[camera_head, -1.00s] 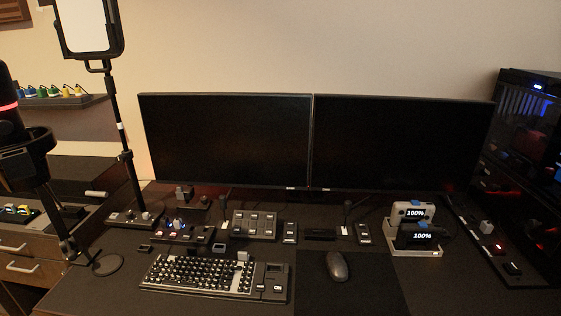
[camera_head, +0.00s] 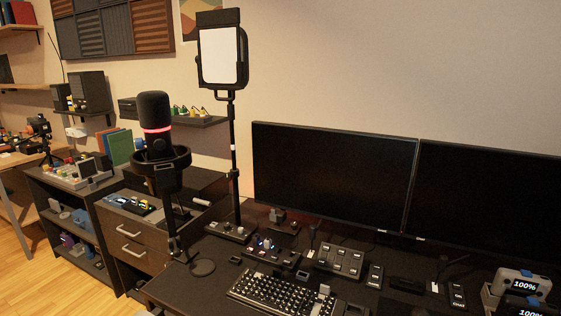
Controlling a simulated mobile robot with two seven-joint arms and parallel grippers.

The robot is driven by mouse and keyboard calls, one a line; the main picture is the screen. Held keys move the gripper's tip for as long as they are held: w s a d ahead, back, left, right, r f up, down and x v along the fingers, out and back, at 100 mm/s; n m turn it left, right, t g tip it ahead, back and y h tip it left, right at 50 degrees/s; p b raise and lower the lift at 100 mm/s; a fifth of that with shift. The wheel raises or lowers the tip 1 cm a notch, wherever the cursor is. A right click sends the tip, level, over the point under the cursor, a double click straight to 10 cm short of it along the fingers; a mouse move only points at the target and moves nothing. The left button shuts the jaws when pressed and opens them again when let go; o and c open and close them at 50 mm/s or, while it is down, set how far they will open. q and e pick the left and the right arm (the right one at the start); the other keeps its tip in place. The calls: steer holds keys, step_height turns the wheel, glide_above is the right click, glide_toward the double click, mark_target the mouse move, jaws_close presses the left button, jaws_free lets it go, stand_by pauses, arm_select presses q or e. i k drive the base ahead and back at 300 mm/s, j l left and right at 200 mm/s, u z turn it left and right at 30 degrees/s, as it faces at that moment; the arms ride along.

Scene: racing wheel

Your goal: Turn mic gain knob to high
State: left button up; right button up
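A black microphone (camera_head: 155,125) with a glowing red ring stands on a boom stand at the left end of the dark desk. Its shock mount (camera_head: 161,166) is around its lower part. A small control box (camera_head: 265,245) with knobs and blue lights sits behind the keyboard. Another small box with a knob (camera_head: 229,231) is at the foot of the light stand. I cannot tell which knob is the mic gain knob, and no label is readable. Neither of my grippers is in view.
Two dark monitors (camera_head: 334,178) stand along the back of the desk. A keyboard (camera_head: 285,292) lies at the front. A panel light (camera_head: 222,58) stands tall behind the microphone. A drawer cabinet (camera_head: 128,238) and open wooden floor (camera_head: 60,295) are to the left.

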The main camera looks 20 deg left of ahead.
mark_target(139, 143)
steer(key=u, duration=1.25)
steer(key=i+j+z, duration=0.2)
steer(key=j, duration=0.35)
steer(key=j+z, duration=0.25)
steer(key=j, duration=0.3)
